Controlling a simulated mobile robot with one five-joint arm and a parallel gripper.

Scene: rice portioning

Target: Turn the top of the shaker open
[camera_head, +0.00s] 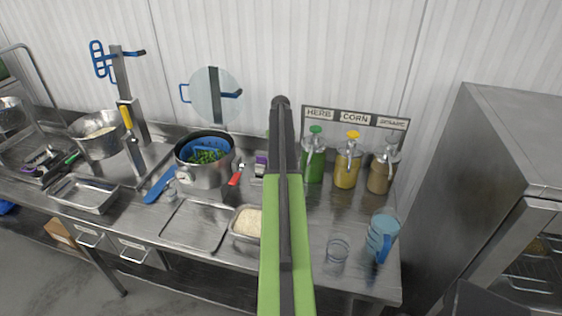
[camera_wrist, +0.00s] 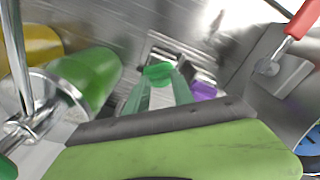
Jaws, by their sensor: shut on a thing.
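In the wrist view, a bright green top (camera_wrist: 158,72) sits at the far end of a pale, clear-looking body (camera_wrist: 160,97), which I take to be the shaker. Slanting pale-green sides flank it, and I cannot clearly separate my gripper (camera_wrist: 160,86) from it. My gripper is shut on it. The lower part is hidden behind my dark bar and green arm link. I cannot see whether the top is turned open or closed. In the head view, my arm covers this spot, so neither the shaker nor my gripper shows there.
Pump bottles, green (camera_head: 313,162), yellow (camera_head: 346,168) and brown (camera_head: 381,172), stand right of my arm. A pot of greens (camera_head: 205,174) and a rice tray (camera_head: 235,230) are left. A glass (camera_head: 338,250) and blue jug (camera_head: 381,238) stand near the front right.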

